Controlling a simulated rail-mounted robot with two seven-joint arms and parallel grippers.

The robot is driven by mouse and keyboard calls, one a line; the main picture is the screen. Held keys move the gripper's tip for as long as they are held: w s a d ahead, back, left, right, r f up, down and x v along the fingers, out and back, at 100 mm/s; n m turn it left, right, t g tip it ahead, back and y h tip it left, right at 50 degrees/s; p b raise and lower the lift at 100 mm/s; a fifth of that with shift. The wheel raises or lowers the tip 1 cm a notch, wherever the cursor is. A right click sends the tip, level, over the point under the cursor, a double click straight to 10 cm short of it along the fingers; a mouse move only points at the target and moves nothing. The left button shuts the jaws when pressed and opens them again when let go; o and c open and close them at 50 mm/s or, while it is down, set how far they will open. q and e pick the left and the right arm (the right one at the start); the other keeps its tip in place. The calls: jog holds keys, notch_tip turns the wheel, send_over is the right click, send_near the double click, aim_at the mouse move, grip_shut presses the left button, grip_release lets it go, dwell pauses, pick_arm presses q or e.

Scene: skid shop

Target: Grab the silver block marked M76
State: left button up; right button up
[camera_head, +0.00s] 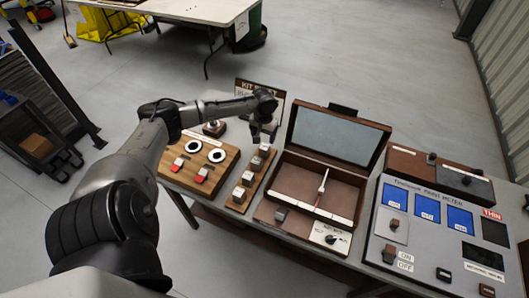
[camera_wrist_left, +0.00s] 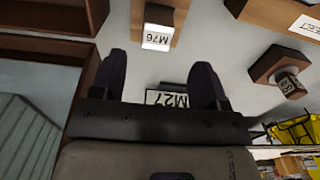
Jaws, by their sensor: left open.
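The silver block marked M76 (camera_wrist_left: 158,30) sits at the end of a wooden strip in the left wrist view, its label toward the camera. In the head view a row of silver blocks stands on this strip (camera_head: 243,207); labels are too small to read there. My left gripper (camera_head: 262,138) is at the far end of the row, just above the farthest block (camera_head: 264,151). In the wrist view my open left gripper (camera_wrist_left: 159,62) has the M76 block ahead of its fingertips and apart from them. A plate marked M27 (camera_wrist_left: 167,98) shows between the fingers. My right gripper is not seen.
A wooden board (camera_head: 226,168) with white rings and red-marked blocks stands left of the strip. An open brown case (camera_head: 345,202) stands close on its right, its lid raised. A grey meter panel (camera_head: 378,255) is farther right. A sign (camera_head: 244,87) stands behind the gripper.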

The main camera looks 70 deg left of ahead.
aim_at(265, 146)
pick_arm(q)
notch_tip(265, 146, down, 4)
jog(key=shift+f, duration=0.15)
notch_tip(265, 146, down, 4)
jog(key=shift+w+d+r+b, duration=0.1)
jog(key=shift+w+b, duration=0.05)
jog(key=shift+b, duration=0.6)
jog(key=shift+f, duration=0.7)
jog(key=shift+c, duration=0.4)
jog(key=c, duration=1)
